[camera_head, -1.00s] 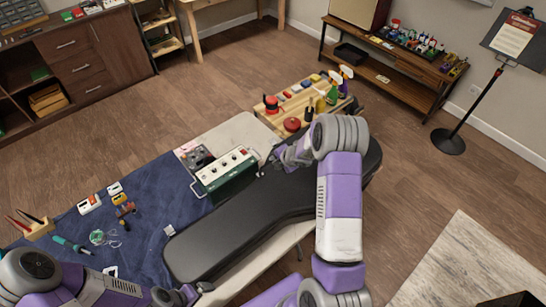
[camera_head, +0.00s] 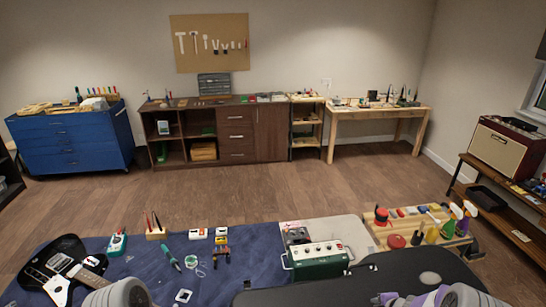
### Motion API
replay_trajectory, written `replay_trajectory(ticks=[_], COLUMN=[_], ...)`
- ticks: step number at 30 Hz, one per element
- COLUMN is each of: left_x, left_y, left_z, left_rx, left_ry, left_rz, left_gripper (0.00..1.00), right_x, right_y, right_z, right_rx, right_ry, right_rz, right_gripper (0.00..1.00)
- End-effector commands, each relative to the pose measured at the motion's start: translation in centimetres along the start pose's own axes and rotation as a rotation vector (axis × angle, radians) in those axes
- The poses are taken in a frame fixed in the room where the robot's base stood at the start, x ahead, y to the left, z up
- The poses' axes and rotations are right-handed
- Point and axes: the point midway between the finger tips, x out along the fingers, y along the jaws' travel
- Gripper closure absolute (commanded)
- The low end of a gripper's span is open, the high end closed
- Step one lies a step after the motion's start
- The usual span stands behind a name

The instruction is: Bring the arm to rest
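My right arm shows at the bottom right edge, over the black guitar case (camera_head: 330,292). Its gripper (camera_head: 384,298) points left and is small and partly cut off, so its fingers cannot be made out. My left arm shows only as a grey joint at the bottom left edge, over the blue cloth (camera_head: 215,270). The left gripper is below the picture. No held object is visible at either arm.
A green amplifier head (camera_head: 318,262) stands behind the case. A wooden tray (camera_head: 385,232) of bottles and supplies is at right. A black-and-white electric guitar (camera_head: 62,268) lies at far left. Small tools lie on the cloth. The floor beyond is clear.

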Motion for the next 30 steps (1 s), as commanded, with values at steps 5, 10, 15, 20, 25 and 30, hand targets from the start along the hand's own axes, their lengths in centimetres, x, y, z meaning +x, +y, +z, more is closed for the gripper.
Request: replay_trajectory(ticks=[5,10,15,20,25,30], left_x=[0.0,0.0,0.0,0.0,0.0,3.0], left_y=[0.0,0.0,0.0,0.0,0.0,-1.1], left_z=[-0.1,-0.1,0.0,0.0,0.0,-0.2], left_rx=[0.001,0.001,0.001,0.001,0.001,0.001], left_ry=[0.001,0.002,0.000,0.001,0.001,0.002], left_rz=[0.000,0.001,0.000,0.000,0.000,0.001], left_gripper=[0.03,0.03,0.03,0.03,0.03,0.03], right_x=[1.1,1.7,1.4,-0.5,-4.2,-3.2], right_y=[-2.7,-5.8,-10.5,-16.8,-23.2,-27.4], right_z=[-4.6,-9.1,-15.2,-21.6,-26.3,-27.3], right_rx=[0.253,0.537,0.924,1.381,1.774,1.927], right_ry=[0.064,0.105,0.112,0.016,-0.200,-0.322], right_rz=[-0.048,-0.119,-0.251,-0.435,-0.599,-0.638], right_gripper=[0.68,0.68,0.68,0.68,0.68,0.68])
